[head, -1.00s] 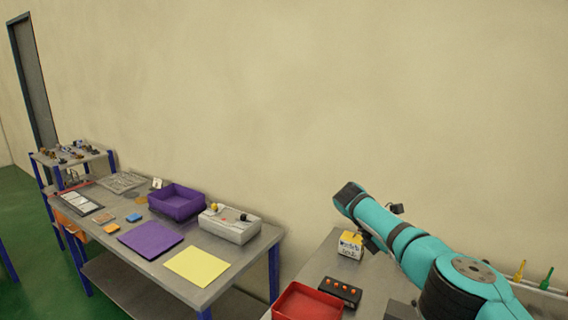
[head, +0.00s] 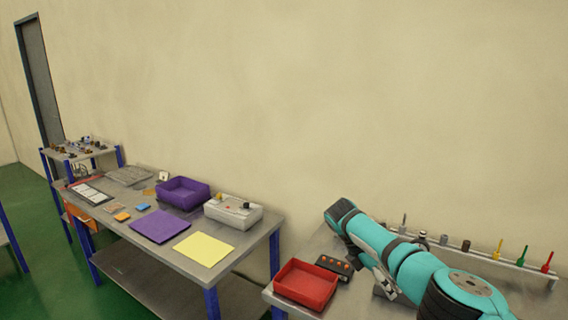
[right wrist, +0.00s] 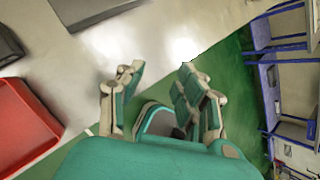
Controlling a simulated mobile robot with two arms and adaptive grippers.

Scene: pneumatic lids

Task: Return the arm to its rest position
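My right arm, teal with dark bands, reaches in from the lower right in the head view. It is bent over the right-hand bench (head: 337,243). Its gripper (head: 383,283) shows only in part there, below the arm. In the right wrist view the right gripper (right wrist: 160,80) has its two fingers apart, with nothing between them. It hangs near the bench edge, with grey bench top and green floor behind it. My left gripper is not in view.
A red bin (head: 307,284) and a black box with orange buttons (head: 335,266) stand beside my arm. The red bin also shows in the wrist view (right wrist: 22,125). Behind is a rack with coloured tools (head: 497,250). A second bench at left holds a purple bin (head: 182,193).

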